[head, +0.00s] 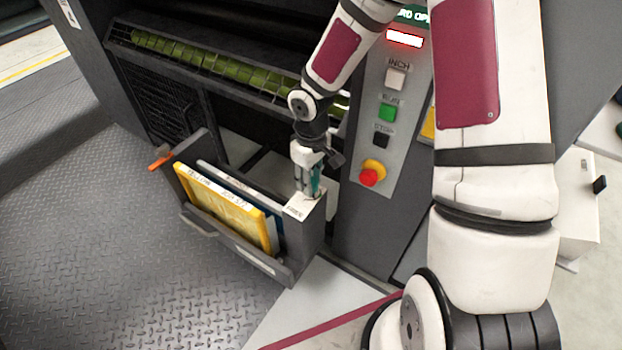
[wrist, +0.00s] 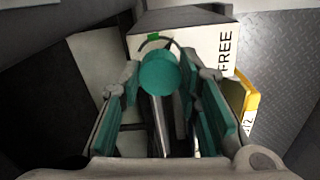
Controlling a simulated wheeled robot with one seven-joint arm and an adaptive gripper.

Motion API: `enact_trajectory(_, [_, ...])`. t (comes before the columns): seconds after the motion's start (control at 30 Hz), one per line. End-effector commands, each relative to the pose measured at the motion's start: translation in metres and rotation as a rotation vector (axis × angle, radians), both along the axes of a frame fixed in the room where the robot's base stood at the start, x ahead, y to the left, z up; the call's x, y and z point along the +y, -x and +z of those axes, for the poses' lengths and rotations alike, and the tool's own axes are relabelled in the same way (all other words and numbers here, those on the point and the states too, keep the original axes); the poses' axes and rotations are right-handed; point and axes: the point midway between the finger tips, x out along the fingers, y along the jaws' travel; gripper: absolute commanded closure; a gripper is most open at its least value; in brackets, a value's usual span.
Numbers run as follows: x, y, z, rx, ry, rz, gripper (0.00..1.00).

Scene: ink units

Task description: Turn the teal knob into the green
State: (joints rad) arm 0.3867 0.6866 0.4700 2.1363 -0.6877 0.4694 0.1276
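The teal knob (wrist: 158,73) is a round cap in the middle of the wrist view. Behind it is a white label plate (wrist: 190,48) with a dark arc, a small green mark (wrist: 153,37) at the arc's top, and the word FREE on the right. My gripper (wrist: 165,80) is open, with a teal-padded finger on each side of the knob. Some space shows between the knob and the right finger; contact on the left cannot be told. No pointer shows on the knob. In the head view my gripper (head: 309,187) points down at the labelled corner of the grey unit (head: 307,207).
The grey unit holds a yellow folder (head: 222,206) and other flat items; an orange lever (head: 160,157) sticks out at its left. The panel (head: 398,110) on the right has buttons and a red emergency stop (head: 369,178). A green roller (head: 200,62) lies behind.

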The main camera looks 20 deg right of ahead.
Motion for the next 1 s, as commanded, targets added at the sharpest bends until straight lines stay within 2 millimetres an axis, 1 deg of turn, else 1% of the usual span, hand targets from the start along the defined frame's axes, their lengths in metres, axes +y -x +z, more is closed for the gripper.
enact_trajectory(0.17, [0.0, 0.0002, 0.0003, 0.001, 0.0, 0.012, 0.97])
enact_trajectory(0.37, [-0.0002, 0.0006, 0.0014, 0.003, 0.001, 0.08, 0.97])
enact_trajectory(1.0, [-0.0004, 0.001, 0.0018, 0.004, 0.0, 0.563, 0.97])
